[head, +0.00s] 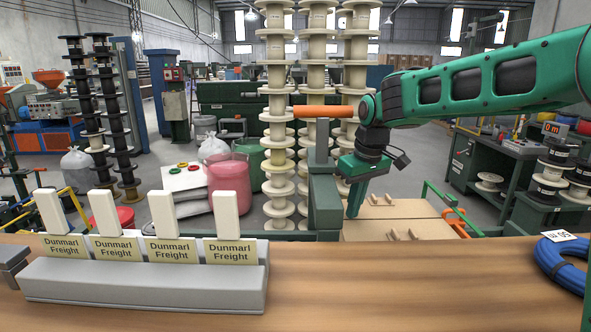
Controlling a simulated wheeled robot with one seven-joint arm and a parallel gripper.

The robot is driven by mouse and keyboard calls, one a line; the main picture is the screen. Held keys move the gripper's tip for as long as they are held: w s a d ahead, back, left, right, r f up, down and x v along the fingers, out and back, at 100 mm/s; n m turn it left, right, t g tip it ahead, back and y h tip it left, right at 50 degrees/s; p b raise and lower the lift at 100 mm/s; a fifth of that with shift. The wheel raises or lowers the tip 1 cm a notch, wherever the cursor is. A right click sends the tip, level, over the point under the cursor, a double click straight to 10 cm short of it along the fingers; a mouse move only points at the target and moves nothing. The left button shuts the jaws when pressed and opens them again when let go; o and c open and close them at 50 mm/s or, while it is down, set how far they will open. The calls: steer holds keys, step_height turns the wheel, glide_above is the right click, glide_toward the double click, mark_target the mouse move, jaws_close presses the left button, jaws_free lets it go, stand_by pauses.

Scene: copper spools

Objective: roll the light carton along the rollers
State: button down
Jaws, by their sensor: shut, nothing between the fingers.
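My gripper (355,205) hangs from the green arm at centre right, pointing down, with its fingers together and nothing seen in them. It is beyond the wooden table's far edge, in front of or over a tan flat surface (405,230) with small wooden pieces on it. I cannot tell whether it touches that surface. No light carton can be clearly made out, and no row of rollers. A single orange cylinder (323,111) lies across a grey post, left of my wrist.
On the wooden table (400,295), a grey holder (140,285) with several upright white pieces labelled "Dunmarl Freight" stands at left. A blue cable coil (563,262) lies at right. The table between them is clear. Tall spool stacks (276,130) stand behind.

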mark_target(417, 220)
steer(key=shift+d+f, duration=0.1)
steer(key=shift+f, duration=0.15)
steer(key=shift+s+d+f, duration=0.1)
steer(key=shift+d+f, duration=0.1)
steer(key=shift+d, duration=4.25)
steer(key=shift+s+d+f, duration=0.1)
steer(key=shift+d+f, duration=0.05)
steer(key=shift+d, duration=4.25)
steer(key=shift+a, duration=0.1)
steer(key=shift+w+r, duration=0.2)
steer(key=shift+r, duration=0.45)
step_height(417, 220, up, 7)
steer(key=shift+a, duration=0.15)
steer(key=shift+s, duration=0.1)
